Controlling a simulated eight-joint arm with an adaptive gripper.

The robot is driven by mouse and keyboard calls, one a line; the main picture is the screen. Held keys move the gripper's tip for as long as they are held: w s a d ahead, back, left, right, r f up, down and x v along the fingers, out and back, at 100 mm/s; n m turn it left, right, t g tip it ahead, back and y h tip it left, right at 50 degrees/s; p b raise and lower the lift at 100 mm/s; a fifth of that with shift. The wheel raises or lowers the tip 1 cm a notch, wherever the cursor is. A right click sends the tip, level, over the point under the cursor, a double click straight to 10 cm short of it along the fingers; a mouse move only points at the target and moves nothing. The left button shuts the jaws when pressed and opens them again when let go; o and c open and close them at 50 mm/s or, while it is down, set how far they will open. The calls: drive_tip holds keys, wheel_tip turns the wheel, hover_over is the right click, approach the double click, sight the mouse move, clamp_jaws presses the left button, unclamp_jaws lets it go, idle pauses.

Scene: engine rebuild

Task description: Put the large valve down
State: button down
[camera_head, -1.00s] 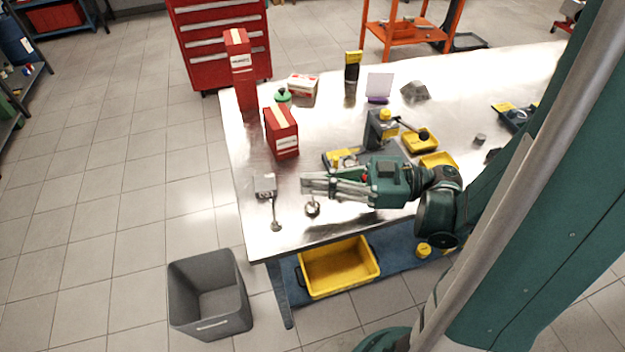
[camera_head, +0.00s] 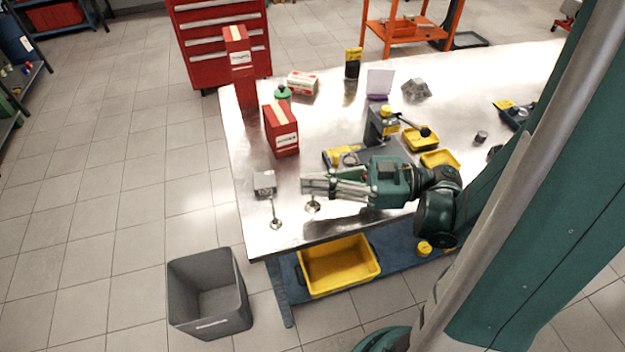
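One valve with a round, shiny head (camera_head: 276,224) lies near the table's left front corner, its thin stem running up toward a small grey block. A second round valve head (camera_head: 312,206) shows just below my gripper's fingertips; its stem is hidden, so I cannot tell whether it is held or rests on the table. Which valve is the large one is not clear. My gripper (camera_head: 308,187) reaches in from the right, low over the metal table (camera_head: 235,150), its grey fingers pointing left. The gap between the fingers cannot be made out.
The small grey block (camera_head: 264,184) stands left of my gripper. A red box (camera_head: 281,130) and a dark stand with a yellow top (camera_head: 383,125) are behind it. Yellow trays (camera_head: 421,139) lie to the right. A grey bin (camera_head: 208,293) stands on the floor at front left.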

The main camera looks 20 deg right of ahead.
drive_tip(key=c, duration=2.6)
unclamp_jaws()
drive_tip(key=shift+d, duration=0.1)
drive_tip(key=s+d+r, duration=0.1)
drive_tip(key=d+r, duration=0.3)
drive_tip(key=r, duration=0.3)
drive_tip(key=shift+s+d, duration=0.25)
